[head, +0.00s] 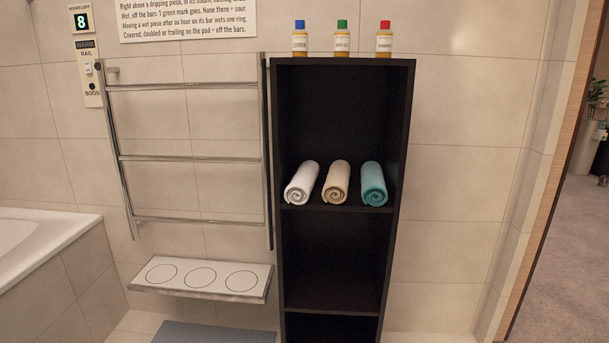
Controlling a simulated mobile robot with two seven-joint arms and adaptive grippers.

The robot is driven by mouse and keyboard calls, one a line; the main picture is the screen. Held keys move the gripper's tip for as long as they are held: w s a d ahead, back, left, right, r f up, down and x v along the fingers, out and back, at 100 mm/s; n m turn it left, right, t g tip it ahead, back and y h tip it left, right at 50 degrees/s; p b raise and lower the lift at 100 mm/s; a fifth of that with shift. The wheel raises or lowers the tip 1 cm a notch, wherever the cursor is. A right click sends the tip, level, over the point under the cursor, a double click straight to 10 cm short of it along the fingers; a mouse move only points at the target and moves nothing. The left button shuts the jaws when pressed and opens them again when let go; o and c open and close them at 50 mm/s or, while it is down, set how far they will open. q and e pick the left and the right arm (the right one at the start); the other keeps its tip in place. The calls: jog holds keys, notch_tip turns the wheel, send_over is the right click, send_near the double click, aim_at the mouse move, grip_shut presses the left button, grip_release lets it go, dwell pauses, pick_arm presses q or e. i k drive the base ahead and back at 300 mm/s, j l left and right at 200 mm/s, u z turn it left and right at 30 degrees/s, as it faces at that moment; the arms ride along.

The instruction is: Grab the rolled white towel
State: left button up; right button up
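The rolled white towel (302,184) lies on the middle shelf of a dark open shelf unit (398,130), at the left end of a row. A rolled beige towel (336,182) is beside it, and a rolled teal towel (374,184) is at the right end. The rolls' spiral ends face me. Neither of my grippers shows in the head view.
Three small bottles with blue, green and red caps (341,40) stand on top of the unit. A chrome towel rail (185,158) with bare bars hangs left of it, above a white pad with three circles (203,279). A bathtub (40,235) is at left, a doorway at right.

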aim_at(298, 192)
jog(key=i+l+u, duration=0.1)
jog(key=i+l, duration=0.15)
jog(key=i+l+u, duration=0.1)
jog(key=l, duration=0.35)
jog(key=i+l+u, duration=0.1)
jog(key=i+l, duration=0.25)
